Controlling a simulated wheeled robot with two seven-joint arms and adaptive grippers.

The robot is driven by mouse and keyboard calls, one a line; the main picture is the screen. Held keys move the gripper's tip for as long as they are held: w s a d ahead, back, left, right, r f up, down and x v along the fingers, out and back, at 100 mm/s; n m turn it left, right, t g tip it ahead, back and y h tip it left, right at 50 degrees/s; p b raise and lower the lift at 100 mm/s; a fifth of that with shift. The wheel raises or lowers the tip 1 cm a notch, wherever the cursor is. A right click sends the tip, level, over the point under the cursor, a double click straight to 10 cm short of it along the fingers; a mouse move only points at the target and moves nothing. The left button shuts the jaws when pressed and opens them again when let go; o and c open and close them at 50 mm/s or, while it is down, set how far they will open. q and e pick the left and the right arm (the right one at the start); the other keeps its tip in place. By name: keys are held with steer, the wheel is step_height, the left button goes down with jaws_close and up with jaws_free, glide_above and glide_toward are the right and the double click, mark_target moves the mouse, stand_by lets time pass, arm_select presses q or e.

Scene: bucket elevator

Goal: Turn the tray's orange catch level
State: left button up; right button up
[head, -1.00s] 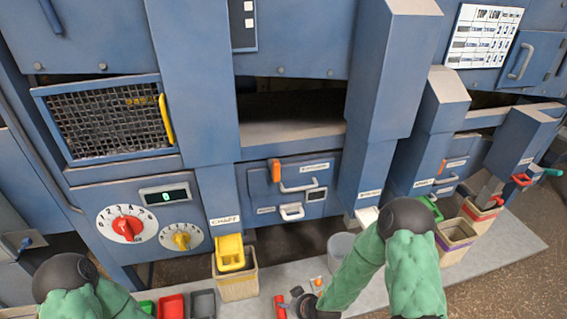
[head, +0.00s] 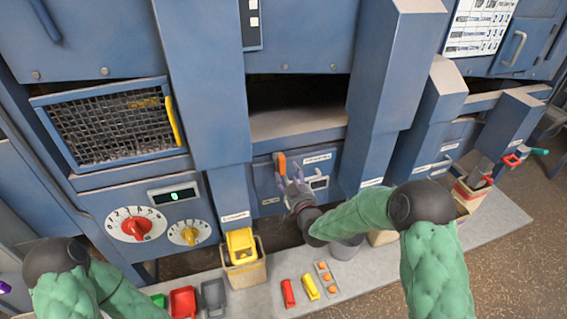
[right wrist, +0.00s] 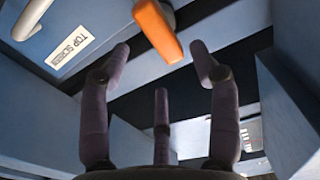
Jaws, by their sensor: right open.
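The orange catch (head: 281,163) stands upright on the blue tray front (head: 263,184), at its upper left in the head view. In the right wrist view the catch (right wrist: 158,30) is slanted at the top, beside a "TOP SCREEN" label (right wrist: 72,47). My right gripper (head: 289,176) is just in front of the tray, close below the catch, and hides part of the front. In the right wrist view its open fingers (right wrist: 160,55) point toward the catch, which lies between and beyond the tips. Nothing is held. My left gripper is not visible; only my left arm shows.
A dark opening (head: 298,92) is above the tray. Blue columns (head: 385,75) flank it. Below, a grey ledge (head: 262,303) carries a bin with a yellow scoop (head: 241,247), a red block (head: 288,293), a yellow block (head: 311,288) and a grey bucket (head: 346,247).

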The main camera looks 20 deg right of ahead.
mark_target(285, 165)
steer(key=w, duration=0.7)
steer(key=shift+a, duration=0.15)
steer(key=shift+s, duration=0.1)
steer(key=shift+c, duration=0.3)
steer(key=shift+b, duration=0.3)
steer(key=c, duration=1.1)
